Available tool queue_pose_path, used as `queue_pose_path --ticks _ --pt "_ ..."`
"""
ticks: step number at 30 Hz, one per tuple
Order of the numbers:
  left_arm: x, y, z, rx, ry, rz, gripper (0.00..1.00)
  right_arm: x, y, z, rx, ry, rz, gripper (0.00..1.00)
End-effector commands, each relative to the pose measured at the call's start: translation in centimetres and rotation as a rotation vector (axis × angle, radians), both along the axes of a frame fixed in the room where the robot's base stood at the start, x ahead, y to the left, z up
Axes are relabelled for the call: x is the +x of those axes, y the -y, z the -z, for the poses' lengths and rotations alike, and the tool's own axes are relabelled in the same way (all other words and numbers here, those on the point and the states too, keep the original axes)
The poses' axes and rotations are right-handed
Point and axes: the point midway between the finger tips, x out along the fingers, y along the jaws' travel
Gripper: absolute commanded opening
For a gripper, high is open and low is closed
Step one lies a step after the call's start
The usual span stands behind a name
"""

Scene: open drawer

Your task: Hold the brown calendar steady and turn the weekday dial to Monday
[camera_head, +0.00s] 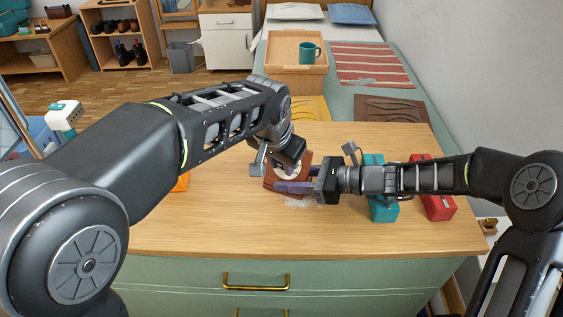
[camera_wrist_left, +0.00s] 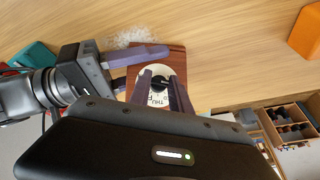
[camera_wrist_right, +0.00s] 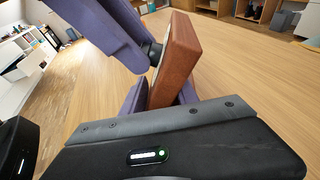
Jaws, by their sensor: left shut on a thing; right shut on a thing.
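The brown calendar (camera_head: 269,184) is a small block on the table, tilted in the right wrist view (camera_wrist_right: 182,52). Its face carries a white weekday dial (camera_head: 290,171) with a dark knob (camera_wrist_right: 152,53). In the left wrist view, "THU" reads on the dial (camera_wrist_left: 153,98) between the fingers; the other lettering is partly hidden. My left gripper (camera_wrist_left: 160,77) has its purple fingers closed on the knob. My right gripper (camera_wrist_right: 161,94) is shut on the calendar body, one finger on its face side and one behind. The arms hide part of the calendar in the head view.
Teal (camera_head: 383,205) and red (camera_head: 437,204) blocks stand right of the calendar, near my right arm. An orange block (camera_head: 181,182) is left, partly behind my left arm. The table (camera_head: 220,230) is clear in front. A wooden tray (camera_head: 285,62) with a mug stands behind.

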Motion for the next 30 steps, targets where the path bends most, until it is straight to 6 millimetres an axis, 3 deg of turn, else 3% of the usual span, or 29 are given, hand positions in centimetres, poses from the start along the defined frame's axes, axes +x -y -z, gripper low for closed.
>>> queue_pose_path --ticks 17,30 --pt "0.14 -0.25 0.09 -0.047 -0.023 -0.032 0.0 -0.06 0.27 0.65 -0.011 -0.006 0.004 0.13" --pt "0.3 -0.65 0.11 -0.28 -0.14 -0.177 0.0 -0.05 0.28 0.66 -0.012 -0.007 0.004 0.13"
